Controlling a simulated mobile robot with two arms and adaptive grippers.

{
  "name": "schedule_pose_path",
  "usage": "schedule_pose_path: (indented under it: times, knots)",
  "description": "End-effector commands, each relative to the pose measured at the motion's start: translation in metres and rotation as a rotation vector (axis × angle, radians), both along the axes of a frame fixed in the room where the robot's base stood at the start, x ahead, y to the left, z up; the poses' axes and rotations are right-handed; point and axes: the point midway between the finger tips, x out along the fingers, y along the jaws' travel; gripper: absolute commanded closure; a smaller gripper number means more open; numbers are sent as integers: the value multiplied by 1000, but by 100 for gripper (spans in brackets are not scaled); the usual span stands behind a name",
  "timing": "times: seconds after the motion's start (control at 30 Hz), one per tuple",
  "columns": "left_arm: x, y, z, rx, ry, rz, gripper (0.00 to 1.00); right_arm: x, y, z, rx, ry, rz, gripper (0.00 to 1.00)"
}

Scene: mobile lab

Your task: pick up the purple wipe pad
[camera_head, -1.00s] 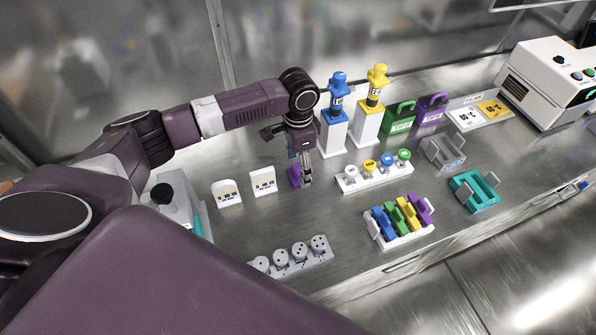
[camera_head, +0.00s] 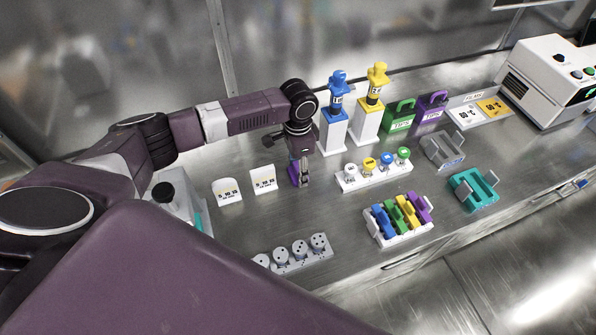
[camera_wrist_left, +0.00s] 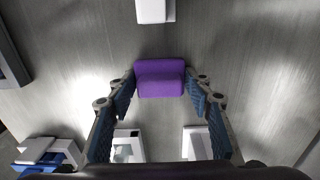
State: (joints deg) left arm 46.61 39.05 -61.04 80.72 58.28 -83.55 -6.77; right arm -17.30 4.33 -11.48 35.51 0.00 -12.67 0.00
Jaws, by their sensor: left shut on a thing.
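The purple wipe pad (camera_wrist_left: 160,78) is a small block with a raised ridge, held between the two blue-padded fingers in the left wrist view. In the head view the pad (camera_head: 293,174) shows as a purple patch, partly covered by the fingers. My left gripper (camera_head: 301,182) points down at the bench and is shut on the pad, with one finger at each side. I cannot tell whether the pad touches the bench or hangs just above it. My right gripper is not in view.
Two white label cards (camera_head: 263,181) stand left of my left gripper. A white rack with coloured-topped vials (camera_head: 374,176) is to its right. Blue and yellow pipettes on white stands (camera_head: 333,135) rise behind. A die-like grey rack (camera_head: 300,255) lies in front; bench between is clear.

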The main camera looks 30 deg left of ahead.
Motion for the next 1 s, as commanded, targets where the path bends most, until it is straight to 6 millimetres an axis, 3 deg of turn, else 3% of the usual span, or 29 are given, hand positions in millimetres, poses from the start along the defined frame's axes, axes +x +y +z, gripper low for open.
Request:
schedule_pose_path:
  times: [0.27, 0.43, 0.8, 1.0]
  knots:
    - [1, 0, 9, 0, -1, 1, 74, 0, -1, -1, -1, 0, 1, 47]
    - [1, 0, 32, 0, -5, -2, 74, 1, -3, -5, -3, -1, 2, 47]
    - [2, 0, 130, -2, -8, -1, 74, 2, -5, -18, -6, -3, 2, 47]
    - [1, 0, 172, -1, -3, 0, 74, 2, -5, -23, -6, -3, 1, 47]
